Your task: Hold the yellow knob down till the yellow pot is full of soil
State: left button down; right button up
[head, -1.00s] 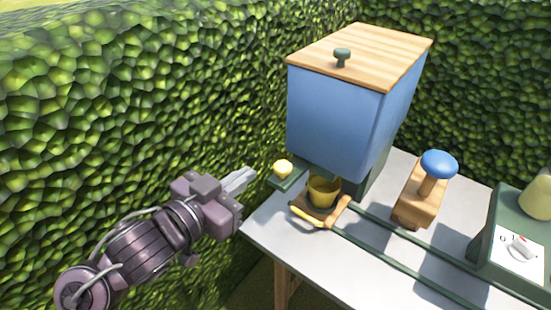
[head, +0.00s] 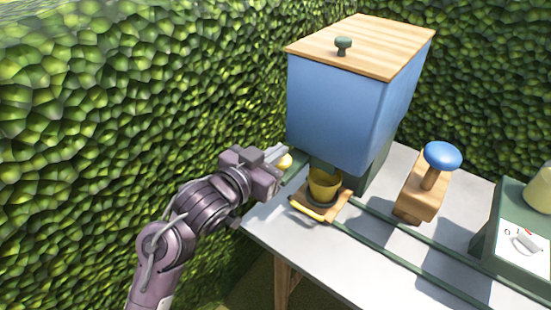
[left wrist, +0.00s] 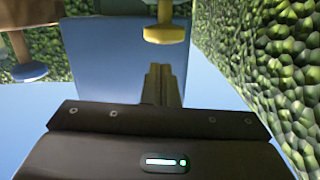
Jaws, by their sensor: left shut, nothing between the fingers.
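The yellow pot (head: 324,184) stands upright on a wooden carriage (head: 300,209) under the bin's front. How much soil is in the pot is too small to tell. My right gripper is not in view.
The grey table (head: 270,220) carries green rails (head: 385,236) running right from the carriage. A wooden block with a blue knob (head: 443,156) and a green box (head: 505,225) stand to the right. A hedge (head: 130,90) rises close behind my left arm.

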aim_at(278, 166)
pick_arm(q)
jog(key=shift+f, duration=0.8)
jog(key=shift+a+f, duration=0.1)
notch_tip(278, 166, down, 2)
jog(key=shift+b, duration=0.35)
jog(key=shift+f, duration=0.3)
dwell(2.1)
